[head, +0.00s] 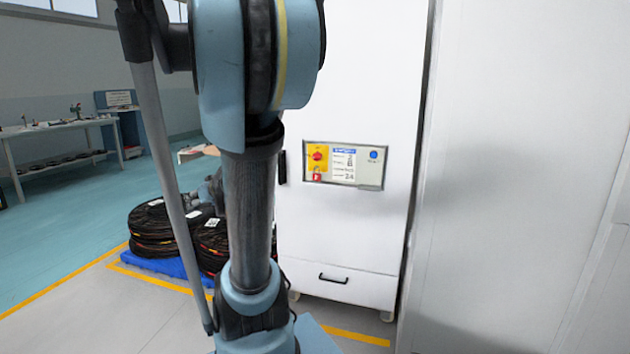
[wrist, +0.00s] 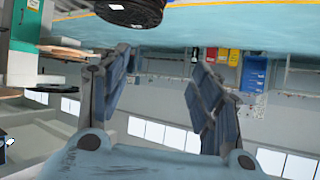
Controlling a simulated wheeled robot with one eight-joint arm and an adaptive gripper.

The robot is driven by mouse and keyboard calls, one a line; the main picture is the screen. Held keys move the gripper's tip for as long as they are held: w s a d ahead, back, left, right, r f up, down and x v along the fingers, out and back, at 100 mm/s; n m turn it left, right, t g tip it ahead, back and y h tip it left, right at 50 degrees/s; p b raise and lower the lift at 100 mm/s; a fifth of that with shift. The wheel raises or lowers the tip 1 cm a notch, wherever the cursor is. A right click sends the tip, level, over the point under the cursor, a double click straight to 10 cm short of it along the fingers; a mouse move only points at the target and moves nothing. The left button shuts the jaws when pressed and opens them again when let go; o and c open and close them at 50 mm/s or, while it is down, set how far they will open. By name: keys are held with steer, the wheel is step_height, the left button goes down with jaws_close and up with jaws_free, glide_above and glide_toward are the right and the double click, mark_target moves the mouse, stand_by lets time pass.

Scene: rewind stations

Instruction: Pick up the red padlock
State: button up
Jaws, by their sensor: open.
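The red padlock (head: 317,176) is small and hangs on the yellow plate of a control panel (head: 343,165), just below a round red switch (head: 317,155). The panel is on the front of a tall white cabinet (head: 350,80). My gripper (wrist: 160,68) shows in the wrist view with its two fingers wide apart and nothing between them. The padlock cannot be made out in the wrist view, which looks across the room upside down. My gripper cannot be made out in the head view, where my arm stands left of the panel.
A black cable coil (head: 152,230) and others lie on a blue pallet (head: 160,264) left of the cabinet. A drawer with a black handle (head: 333,279) is low on the cabinet. A white wall (head: 520,150) stands close on the right. The left floor has free room before a workbench (head: 60,127).

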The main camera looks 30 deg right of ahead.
steer(key=w+d+r+m+t+h, duration=0.3)
steer(key=w+d+h, duration=0.15)
steer(key=d, duration=0.55)
steer(key=w+d+r+m+t+h, duration=0.2)
steer(key=w+d+r+h, duration=0.15)
steer(key=w+d, duration=0.4)
steer(key=s+d+f+m+g+h, duration=0.1)
steer(key=d+m+h, duration=0.15)
steer(key=d, duration=0.35)
steer(key=s+d+f+m+g+h, duration=0.1)
steer(key=s+d+f+h, duration=0.1)
steer(key=d+h, duration=0.3)
steer(key=m+g+h, duration=0.2)
steer(key=m+g, duration=0.2)
glide_toward(318, 169)
steer(key=shift+x, duration=3.1)
steer(key=shift+r, duration=0.15)
steer(key=c, duration=1.3)
